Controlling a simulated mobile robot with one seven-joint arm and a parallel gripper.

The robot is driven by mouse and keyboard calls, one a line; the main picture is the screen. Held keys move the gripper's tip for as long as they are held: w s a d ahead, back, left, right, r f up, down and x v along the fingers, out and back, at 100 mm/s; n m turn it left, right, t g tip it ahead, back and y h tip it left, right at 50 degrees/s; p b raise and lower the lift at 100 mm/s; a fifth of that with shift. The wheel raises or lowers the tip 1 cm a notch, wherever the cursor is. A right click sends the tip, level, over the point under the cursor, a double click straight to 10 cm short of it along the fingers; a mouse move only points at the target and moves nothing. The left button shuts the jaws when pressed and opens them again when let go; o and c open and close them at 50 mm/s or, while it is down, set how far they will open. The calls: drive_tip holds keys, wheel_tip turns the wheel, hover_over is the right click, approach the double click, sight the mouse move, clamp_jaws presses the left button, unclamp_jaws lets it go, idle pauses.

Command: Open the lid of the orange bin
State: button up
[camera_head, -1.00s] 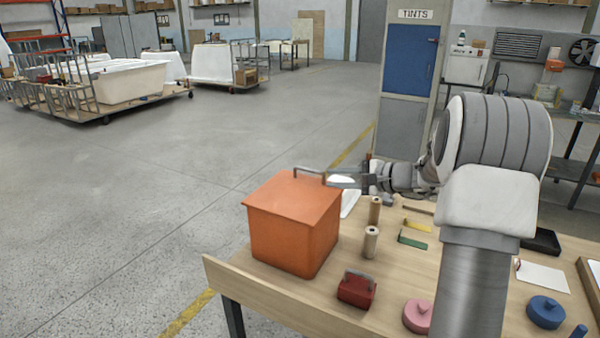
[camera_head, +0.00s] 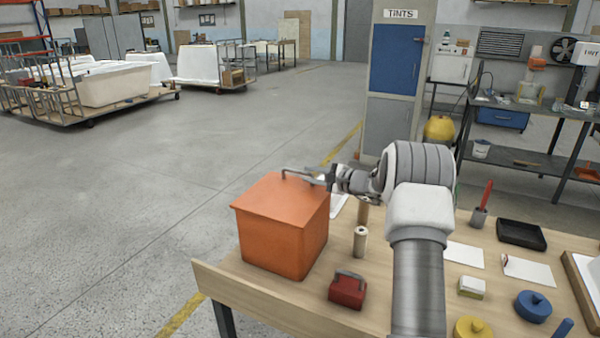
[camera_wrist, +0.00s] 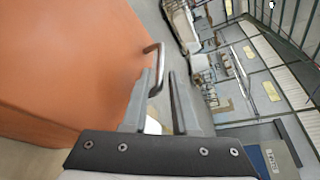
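The orange bin (camera_head: 285,235) stands at the near left corner of the wooden table, its flat lid (camera_head: 275,194) lying closed on top. A grey bar handle (camera_head: 297,176) rises from the lid's far right part. My gripper (camera_head: 321,180) is at the handle's right end, reaching in from the right. In the wrist view, the bin's orange surface (camera_wrist: 70,60) fills the left side. The handle (camera_wrist: 157,62) stands out from it at the fingertips, close to the left finger; I cannot tell whether they touch. The fingers of my gripper (camera_wrist: 162,78) are apart with a gap between them.
A black tray (camera_head: 521,234) and a blue lidded piece (camera_head: 533,305) lie farther right. Open floor (camera_head: 130,200) lies to the left.

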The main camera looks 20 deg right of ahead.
sight(305, 173)
drive_tip(key=x, duration=0.5)
clamp_jaws()
drive_tip(key=shift+s, duration=0.1)
idle(1.3)
